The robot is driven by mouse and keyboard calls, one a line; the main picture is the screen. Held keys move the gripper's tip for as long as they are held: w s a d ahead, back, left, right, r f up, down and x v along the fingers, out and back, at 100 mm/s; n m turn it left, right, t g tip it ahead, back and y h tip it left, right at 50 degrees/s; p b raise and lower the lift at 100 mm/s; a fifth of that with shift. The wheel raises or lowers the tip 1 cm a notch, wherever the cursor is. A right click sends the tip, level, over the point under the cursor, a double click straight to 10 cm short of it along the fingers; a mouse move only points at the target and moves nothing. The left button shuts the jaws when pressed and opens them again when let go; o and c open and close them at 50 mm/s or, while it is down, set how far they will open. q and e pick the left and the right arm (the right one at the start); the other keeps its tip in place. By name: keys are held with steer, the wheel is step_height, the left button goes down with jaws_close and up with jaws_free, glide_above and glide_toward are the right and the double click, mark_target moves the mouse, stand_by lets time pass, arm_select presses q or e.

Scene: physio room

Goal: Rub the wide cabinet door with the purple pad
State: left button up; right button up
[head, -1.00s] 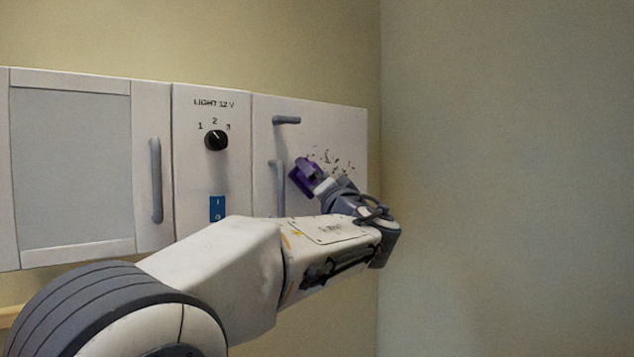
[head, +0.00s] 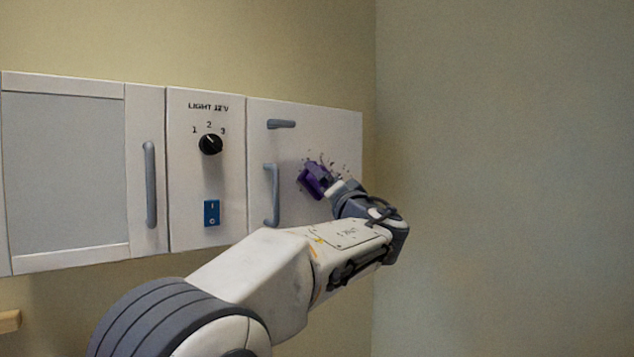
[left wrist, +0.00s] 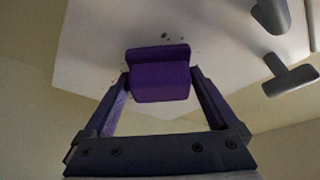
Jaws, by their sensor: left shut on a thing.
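The purple pad (head: 313,181) is held in my left gripper (head: 326,182) at the right-hand white door (head: 268,146). The door carries dark specks around and above the pad. In the left wrist view the pad (left wrist: 160,75) sits between the two fingers of my left gripper (left wrist: 160,92), with specks on the door (left wrist: 90,60) beside it. The pad is at or very near the door surface; I cannot tell whether it touches. The door's lower right part is hidden behind my arm. My right gripper is not in view.
The door has an upright handle (head: 272,195) and a short horizontal handle (head: 281,124). To the left are a panel with a black knob (head: 210,144) and a blue switch (head: 211,213), then a grey-fronted door (head: 68,170) with its handle (head: 150,185). A bare wall (head: 500,180) stands right.

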mark_target(342, 174)
arm_select(q)
steer(key=shift+w+d+r+p, duration=0.1)
steer(key=shift+w+d+p, duration=0.9)
steer(key=shift+w+d, duration=0.45)
steer(key=w+d+p, duration=0.1)
steer(key=d+p, duration=0.1)
steer(key=shift+w+d+r+p, duration=0.1)
steer(key=shift+w+d+p, duration=0.1)
steer(key=shift+p, duration=0.1)
steer(key=shift+w+d+p, duration=0.95)
steer(key=shift+d+p, duration=0.3)
steer(key=shift+p, duration=0.3)
steer(key=shift+w+d+f, duration=0.2)
steer(key=shift+w+d, duration=0.2)
steer(key=shift+d, duration=0.2)
steer(key=shift+s+f+b, duration=0.1)
steer(key=shift+b, duration=0.3)
steer(key=a+b, duration=0.1)
steer(key=b, duration=0.2)
steer(key=shift+s+a+f, duration=0.1)
steer(key=shift+s, duration=0.3)
steer(key=s+a+b, duration=0.1)
steer(key=b, duration=0.2)
steer(key=shift+a, duration=0.2)
steer(key=shift+s+a+r+b, duration=0.15)
steer(key=shift+a+r+b, duration=0.1)
steer(key=shift+b, duration=0.15)
